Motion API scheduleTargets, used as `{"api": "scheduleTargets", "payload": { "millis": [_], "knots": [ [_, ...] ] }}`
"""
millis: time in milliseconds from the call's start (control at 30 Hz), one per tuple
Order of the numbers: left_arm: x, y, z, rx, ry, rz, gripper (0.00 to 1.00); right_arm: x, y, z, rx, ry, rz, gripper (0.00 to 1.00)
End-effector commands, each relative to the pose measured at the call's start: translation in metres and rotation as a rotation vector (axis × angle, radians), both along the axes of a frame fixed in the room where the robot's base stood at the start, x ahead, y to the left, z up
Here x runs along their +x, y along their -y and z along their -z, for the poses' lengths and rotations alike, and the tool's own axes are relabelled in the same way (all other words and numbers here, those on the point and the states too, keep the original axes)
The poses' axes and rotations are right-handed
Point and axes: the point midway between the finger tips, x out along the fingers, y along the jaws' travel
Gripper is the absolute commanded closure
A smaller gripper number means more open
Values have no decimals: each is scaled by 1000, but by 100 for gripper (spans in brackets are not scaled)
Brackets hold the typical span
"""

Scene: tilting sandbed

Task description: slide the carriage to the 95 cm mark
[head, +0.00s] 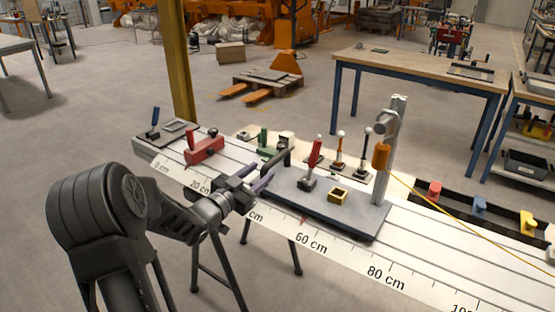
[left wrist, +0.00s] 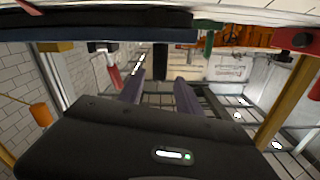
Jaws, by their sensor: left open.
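The carriage (head: 335,208) is a blue-grey plate on the long rail bed, with an upright post (head: 396,135) at its right end. A small red pointer (head: 303,221) on its front edge stands close to the 60 cm mark of the white scale (head: 345,259). A dark bar handle (head: 276,160) rises at the carriage's left end. My left gripper (head: 257,176) is open at this handle, with purple fingers; whether they touch it I cannot tell. The fingers also show in the left wrist view (left wrist: 158,92), with a dark block beyond them. My right gripper is out of view.
A red block (head: 204,147) sits left on the bed. The bed's front strip right of the carriage is clear.

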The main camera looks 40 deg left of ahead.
Motion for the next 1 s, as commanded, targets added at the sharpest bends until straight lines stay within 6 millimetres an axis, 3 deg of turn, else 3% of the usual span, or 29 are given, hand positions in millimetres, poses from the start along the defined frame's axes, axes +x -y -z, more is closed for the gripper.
{"api": "scheduleTargets", "payload": {
  "millis": [267,733,1000],
  "knots": [
    [8,0,-1,0,1,2,59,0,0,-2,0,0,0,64],
    [72,-1,-1,0,1,2,59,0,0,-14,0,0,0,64],
    [78,-1,0,0,-1,0,59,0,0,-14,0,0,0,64]
  ]
}}
